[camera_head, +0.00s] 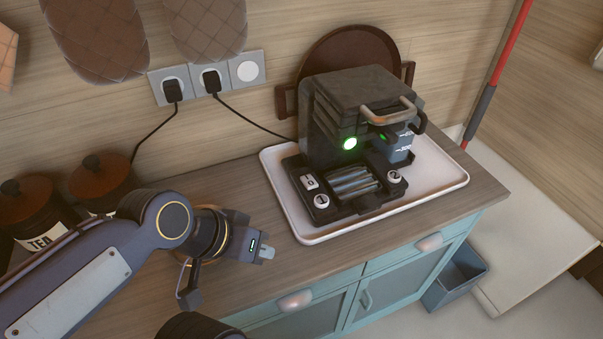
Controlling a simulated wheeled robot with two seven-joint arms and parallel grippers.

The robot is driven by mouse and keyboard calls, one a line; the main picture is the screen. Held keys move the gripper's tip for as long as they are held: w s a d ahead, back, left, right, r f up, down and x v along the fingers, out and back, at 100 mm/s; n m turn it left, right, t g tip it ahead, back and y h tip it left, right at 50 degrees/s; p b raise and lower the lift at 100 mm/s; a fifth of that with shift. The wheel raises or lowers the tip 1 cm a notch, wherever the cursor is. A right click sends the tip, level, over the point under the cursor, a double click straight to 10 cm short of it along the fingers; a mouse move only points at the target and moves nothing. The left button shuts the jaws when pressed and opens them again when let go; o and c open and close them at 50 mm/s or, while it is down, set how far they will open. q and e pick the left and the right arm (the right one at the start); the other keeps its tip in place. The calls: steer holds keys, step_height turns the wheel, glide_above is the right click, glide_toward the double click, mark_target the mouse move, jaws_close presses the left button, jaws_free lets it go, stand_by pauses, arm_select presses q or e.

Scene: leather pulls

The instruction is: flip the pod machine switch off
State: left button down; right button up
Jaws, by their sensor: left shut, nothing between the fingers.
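The dark grey pod machine (365,95) stands on a white tray (437,192) on the wooden counter. The rocker's exact tilt is too small to tell. My left gripper (266,253) is shut and empty over the counter, to the left and in front of the tray, apart from the machine. My right gripper does not show.
A round button marked 2 (394,176) is at the base's right. Dark canisters (100,185) stand at the left, partly behind my arm. A wall socket (208,80) holds two plugs; one cord runs behind the machine. The counter between gripper and tray is clear.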

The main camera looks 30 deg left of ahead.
arm_select(q)
steer(key=w+a+r+m+h+b, duration=0.1)
steer(key=w+a+r+m, duration=0.3)
steer(key=w, duration=0.4)
steer(key=w+a+r+m+h+b, duration=0.2)
steer(key=w+a+r+m, duration=0.2)
steer(key=w, duration=0.4)
steer(key=shift+w+a+r+m+b, duration=0.3)
steer(key=shift+w+a+r+m, duration=0.05)
steer(key=shift+a+m, duration=0.05)
glide_above(313, 183)
steer(key=s+a, duration=0.1)
steer(key=a, duration=0.2)
step_height(313, 183, down, 7)
steer(key=shift+s+d, duration=0.1)
step_height(313, 183, down, 2)
steer(key=shift+s+d+f, duration=0.15)
steer(key=shift+f, duration=0.1)
steer(key=shift+s+d+f, duration=0.1)
steer(key=shift+f, duration=0.6)
